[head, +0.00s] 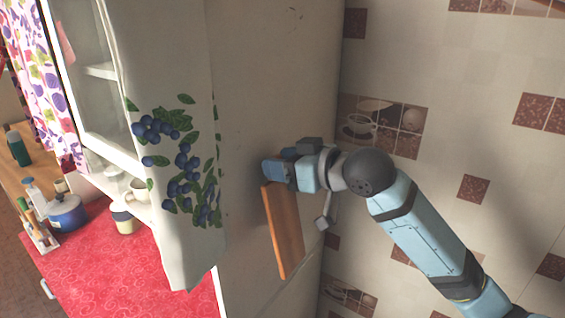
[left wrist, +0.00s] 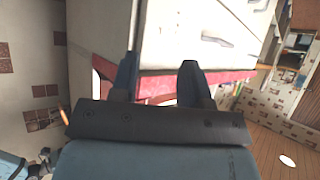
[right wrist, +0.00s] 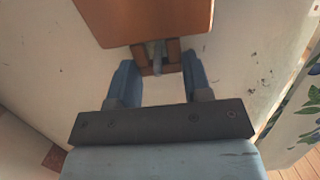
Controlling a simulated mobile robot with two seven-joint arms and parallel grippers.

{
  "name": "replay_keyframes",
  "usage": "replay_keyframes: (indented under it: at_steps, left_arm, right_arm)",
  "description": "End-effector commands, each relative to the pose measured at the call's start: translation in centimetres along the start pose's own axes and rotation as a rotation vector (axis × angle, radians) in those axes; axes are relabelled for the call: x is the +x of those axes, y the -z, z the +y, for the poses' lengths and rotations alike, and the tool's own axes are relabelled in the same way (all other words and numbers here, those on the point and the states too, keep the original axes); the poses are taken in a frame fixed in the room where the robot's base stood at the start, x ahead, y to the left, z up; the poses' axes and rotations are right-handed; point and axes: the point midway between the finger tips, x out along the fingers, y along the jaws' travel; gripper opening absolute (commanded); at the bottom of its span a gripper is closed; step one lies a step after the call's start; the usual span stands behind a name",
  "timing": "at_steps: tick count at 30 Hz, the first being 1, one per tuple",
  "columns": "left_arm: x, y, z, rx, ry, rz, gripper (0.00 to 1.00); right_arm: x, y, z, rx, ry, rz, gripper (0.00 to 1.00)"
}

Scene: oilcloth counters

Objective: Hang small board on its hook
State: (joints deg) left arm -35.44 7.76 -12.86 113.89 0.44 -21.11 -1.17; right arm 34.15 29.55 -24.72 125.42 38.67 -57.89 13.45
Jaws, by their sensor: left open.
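The small board (head: 284,232) is an orange-brown wooden board against the pale side wall of the cabinet in the head view. My right gripper (head: 272,170) is at its upper end. In the right wrist view the board (right wrist: 150,18) shows at the top, its framed handle towards me. A grey hook (right wrist: 157,55) shows in the handle's opening; I cannot tell whether it bears the board. My right gripper (right wrist: 162,75) has its fingers apart, one on each side of the handle. My left gripper (left wrist: 160,75) is open and empty, outside the head view.
A white cloth with blueberries (head: 180,160) hangs left of the board. Beyond it are a red countertop (head: 105,250) with a blue pot (head: 66,212) and a cup (head: 122,217). A tiled wall (head: 450,110) stands to the right.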

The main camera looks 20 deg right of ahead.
Motion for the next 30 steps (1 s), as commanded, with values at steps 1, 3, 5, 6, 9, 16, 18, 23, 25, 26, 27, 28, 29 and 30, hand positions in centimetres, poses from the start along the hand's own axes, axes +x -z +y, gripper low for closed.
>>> replay_keyframes:
  at_steps: [1,3,5,6,9,16,18,23,25,26,27,28,29,30]
  left_arm:
    - [0.0,0.0,0.0,0.0,-0.001,0.0,0.43]
    - [0.0,0.0,0.1,0.0,-0.001,-0.001,0.43]
    - [0.0,0.0,0.1,-0.001,-0.001,-0.001,0.43]
    - [0.0,0.0,0.1,-0.001,-0.001,-0.001,0.43]
    - [0.0,0.0,0.1,-0.001,-0.001,-0.001,0.43]
    - [0.2,-0.3,0.1,-0.001,-0.002,-0.001,0.43]
    - [0.3,-0.5,0.1,-0.002,-0.002,0.0,0.43]
    - [0.7,-1.2,0.2,-0.003,-0.005,-0.003,0.43]
    - [0.9,-1.4,0.3,-0.004,-0.007,-0.004,0.43]
    - [1.0,-1.5,0.4,-0.004,-0.009,-0.004,0.43]
    - [1.1,-1.6,0.5,-0.005,-0.01,-0.004,0.43]
    - [1.1,-1.7,0.6,-0.005,-0.012,-0.004,0.43]
    - [1.2,-1.7,0.6,-0.005,-0.013,-0.004,0.43]
    - [1.2,-1.8,0.7,-0.005,-0.014,-0.004,0.43]
  right_arm:
    - [0.0,0.0,0.0,0.0,0.0,0.001,0.56]
    - [0.0,0.0,0.0,0.0,0.0,0.001,0.72]
    - [0.0,0.0,0.0,0.0,0.0,0.001,0.74]
    - [0.0,0.0,0.0,0.0,0.0,0.001,0.74]
    - [0.0,0.0,0.0,0.0,0.0,0.001,0.74]
    - [-1.1,-0.1,0.1,-0.002,-0.003,0.0,0.74]
    - [-2.2,-0.2,0.1,-0.002,-0.002,0.001,0.74]
    - [-5.8,-0.3,0.1,-0.005,-0.004,0.0,0.74]
    - [-7.5,-0.3,0.1,-0.004,-0.004,0.0,0.74]
    - [-8.2,-0.3,0.1,-0.005,-0.003,0.0,0.74]
    - [-9.1,-0.3,0.1,-0.005,-0.004,-0.001,0.74]
    - [-9.7,-0.2,0.1,-0.003,-0.004,0.0,0.74]
    - [-10.2,-0.2,0.1,-0.003,-0.004,-0.001,0.74]
    - [-11.0,-0.2,0.0,-0.004,-0.003,-0.001,0.74]
